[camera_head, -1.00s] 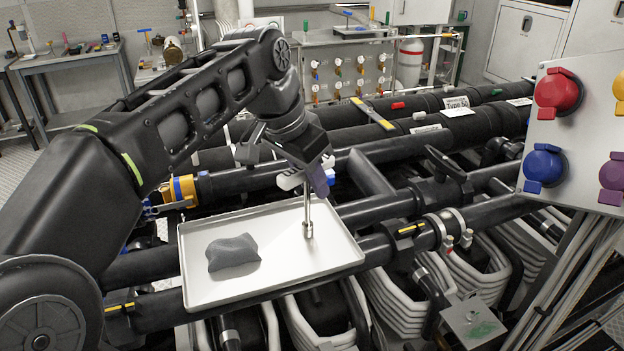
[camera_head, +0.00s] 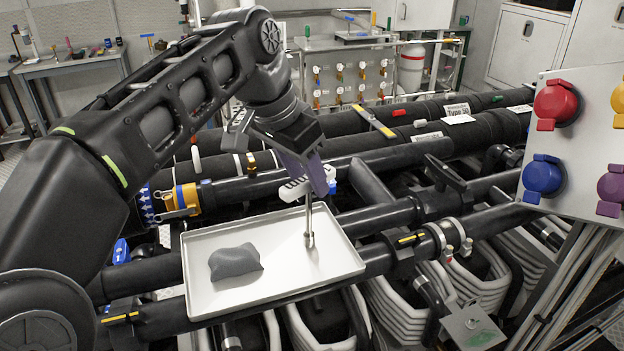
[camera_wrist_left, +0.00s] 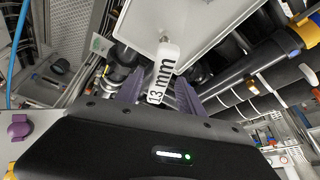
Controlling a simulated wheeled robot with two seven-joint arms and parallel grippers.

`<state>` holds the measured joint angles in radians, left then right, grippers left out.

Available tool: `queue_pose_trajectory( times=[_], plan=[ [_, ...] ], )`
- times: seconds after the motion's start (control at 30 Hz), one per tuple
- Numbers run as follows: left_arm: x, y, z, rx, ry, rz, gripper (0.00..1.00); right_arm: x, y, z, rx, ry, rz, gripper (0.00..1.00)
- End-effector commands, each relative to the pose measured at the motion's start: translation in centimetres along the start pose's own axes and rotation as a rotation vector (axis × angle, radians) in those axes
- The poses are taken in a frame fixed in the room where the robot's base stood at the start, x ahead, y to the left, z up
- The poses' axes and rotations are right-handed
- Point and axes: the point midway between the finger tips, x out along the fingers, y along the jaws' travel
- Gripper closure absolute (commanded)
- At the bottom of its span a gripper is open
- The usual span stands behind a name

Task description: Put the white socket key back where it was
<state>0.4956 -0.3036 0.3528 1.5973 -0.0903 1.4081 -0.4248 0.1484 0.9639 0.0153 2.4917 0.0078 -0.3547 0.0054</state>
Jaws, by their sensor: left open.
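The white socket key (camera_head: 308,225) stands upright, its metal shaft ending on the white tray (camera_head: 205,299), towards the tray's right side. Its white handle (camera_head: 296,189) is at the top, and in the left wrist view the handle (camera_wrist_left: 163,72) reads "13 mm". My left gripper (camera_head: 313,176) is at the handle, its purple fingers partly hiding it. In the left wrist view my left gripper (camera_wrist_left: 159,95) is open, with the handle between the spread fingers and gaps visible beside it. My right gripper is not in view.
A dark grey lump (camera_head: 235,262) lies on the left part of the tray. The tray rests over black pipes (camera_head: 390,217). A panel (camera_head: 590,130) with coloured caps stands at the right. A yellow-and-grey level-like bar (camera_head: 374,119) lies on the pipes behind.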

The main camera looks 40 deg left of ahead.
Motion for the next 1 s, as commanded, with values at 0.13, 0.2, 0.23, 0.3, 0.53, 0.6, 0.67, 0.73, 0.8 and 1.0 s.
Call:
queue_pose_trajectory(
  times=[0.13,0.2,0.23,0.3,0.53,0.6,0.67,0.73,0.8,1.0],
  plan=[
    [-2.6,0.0,-0.3,0.0,0.001,0.0,0.55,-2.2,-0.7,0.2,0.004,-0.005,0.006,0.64],
    [-3.0,0.0,-0.2,0.0,0.0,0.0,0.55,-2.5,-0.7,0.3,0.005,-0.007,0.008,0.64],
    [-3.1,0.0,-0.2,0.0,0.0,0.001,0.55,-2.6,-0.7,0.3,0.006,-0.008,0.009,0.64],
    [-3.1,0.0,-0.1,0.001,0.0,0.001,0.55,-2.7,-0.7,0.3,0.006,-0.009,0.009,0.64],
    [-3.0,0.0,0.0,0.001,0.0,0.001,0.55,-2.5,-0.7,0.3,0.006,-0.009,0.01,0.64],
    [-3.0,0.0,0.0,0.001,0.0,0.001,0.55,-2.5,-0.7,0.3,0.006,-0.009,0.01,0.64],
    [-3.0,0.0,0.0,0.001,0.0,0.001,0.55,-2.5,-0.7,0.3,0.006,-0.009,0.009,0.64],
    [-3.0,0.0,0.0,0.001,0.0,0.001,0.55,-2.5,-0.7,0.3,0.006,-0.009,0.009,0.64],
    [-3.0,0.0,0.0,0.001,0.0,0.001,0.55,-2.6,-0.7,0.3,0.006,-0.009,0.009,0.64],
    [-3.0,0.0,0.0,0.001,0.0,0.0,0.55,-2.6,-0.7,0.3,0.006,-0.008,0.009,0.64]
  ],
)
